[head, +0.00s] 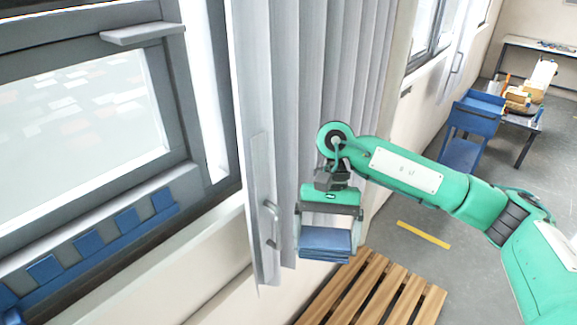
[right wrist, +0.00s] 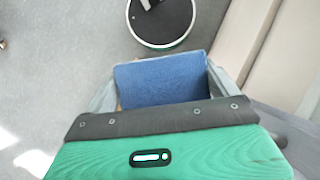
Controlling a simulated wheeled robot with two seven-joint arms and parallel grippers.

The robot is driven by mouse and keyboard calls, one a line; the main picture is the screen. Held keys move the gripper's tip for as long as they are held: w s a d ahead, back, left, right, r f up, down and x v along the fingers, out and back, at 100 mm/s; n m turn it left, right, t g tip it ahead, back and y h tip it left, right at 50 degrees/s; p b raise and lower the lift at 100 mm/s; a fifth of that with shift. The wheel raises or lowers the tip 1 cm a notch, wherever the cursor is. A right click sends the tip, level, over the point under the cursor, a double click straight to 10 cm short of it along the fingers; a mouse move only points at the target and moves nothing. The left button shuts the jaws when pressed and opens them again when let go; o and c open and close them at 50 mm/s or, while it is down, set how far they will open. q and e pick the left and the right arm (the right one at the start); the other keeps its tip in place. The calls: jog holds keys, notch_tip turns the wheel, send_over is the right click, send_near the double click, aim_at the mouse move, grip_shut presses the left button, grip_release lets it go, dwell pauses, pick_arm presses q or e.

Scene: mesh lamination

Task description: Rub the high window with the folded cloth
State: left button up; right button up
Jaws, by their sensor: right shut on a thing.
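My right gripper (head: 328,222) is shut on the folded cloth (head: 325,243), a blue layered pad held between its fingers. The cloth also shows in the right wrist view (right wrist: 160,80), flat and square between the two fingers. The window (head: 80,135) has a dark grey frame and a pale pane and fills the left of the head view. Its top edge is cut off. The gripper and cloth hang in front of the grey curtain, to the right of the window and apart from its pane. My left gripper is not in view.
A grey pleated curtain (head: 300,90) with a handled strip hangs right of the window. A grey ledge (head: 142,33) juts from the frame. Blue squares (head: 88,243) line the lower frame. A wooden pallet (head: 385,295) lies below.

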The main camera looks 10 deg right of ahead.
notch_tip(320, 180, down, 11)
jog(key=d+n+h, duration=0.2)
jog(key=n, duration=0.2)
jog(key=shift+s+d+n, duration=0.35)
jog(key=shift+s+n, duration=0.05)
jog(key=shift+r, duration=0.1)
